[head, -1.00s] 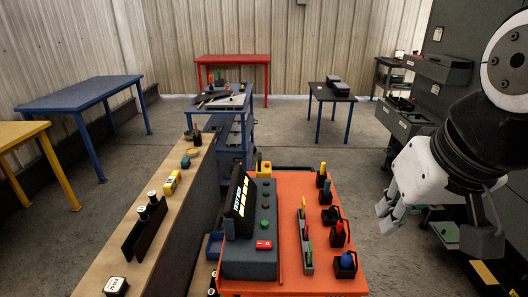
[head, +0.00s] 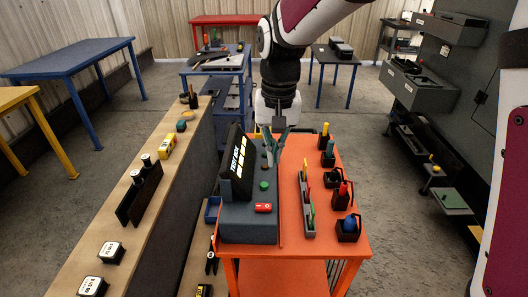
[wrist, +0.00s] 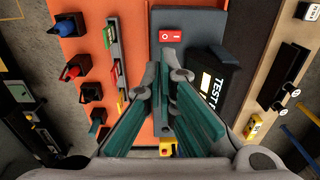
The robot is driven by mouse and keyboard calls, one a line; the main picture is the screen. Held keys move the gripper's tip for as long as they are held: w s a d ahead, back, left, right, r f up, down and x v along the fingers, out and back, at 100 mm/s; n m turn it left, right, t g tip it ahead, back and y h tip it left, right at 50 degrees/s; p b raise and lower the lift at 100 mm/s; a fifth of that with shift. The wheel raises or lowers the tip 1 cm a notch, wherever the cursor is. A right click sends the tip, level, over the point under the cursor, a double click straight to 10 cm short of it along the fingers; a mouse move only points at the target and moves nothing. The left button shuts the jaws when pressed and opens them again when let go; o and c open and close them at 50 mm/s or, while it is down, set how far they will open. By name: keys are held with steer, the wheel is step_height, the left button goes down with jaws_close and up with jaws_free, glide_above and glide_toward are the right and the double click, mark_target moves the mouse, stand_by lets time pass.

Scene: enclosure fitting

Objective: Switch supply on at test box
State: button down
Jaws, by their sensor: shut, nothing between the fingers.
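The test box (head: 245,221) is a dark grey box with a tilted "TEST" display panel (head: 239,163) on the left half of the orange bench top. A red rocker switch (head: 263,208) sits on its near end, with a green button (head: 264,185) behind it. In the wrist view the red switch (wrist: 171,36) shows at the top, just beyond the fingertips. My gripper (head: 277,140) points down over the far part of the box. Its fingers (wrist: 166,68) are together and empty, apart from the switch in the picture. The fingers hide part of the box top.
Right of the box, the orange bench (head: 335,231) holds a narrow grey rack (head: 307,205) and several black holders with coloured tools. A wooden ledge (head: 137,215) with small items runs along the left. The display panel (wrist: 209,78) stands close beside the fingers.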

mark_target(265, 207)
steer(key=f, duration=0.1)
steer(key=w+a+f, duration=0.1)
steer(key=a, duration=0.1)
steer(key=shift+w+a+f, duration=0.1)
steer(key=shift+w+f, duration=0.15)
steer(key=shift+f, duration=0.15)
steer(key=shift+f, duration=0.1)
step_height(265, 207, down, 14)
steer(key=shift+r+p, duration=0.1)
steer(key=shift+p, duration=0.35)
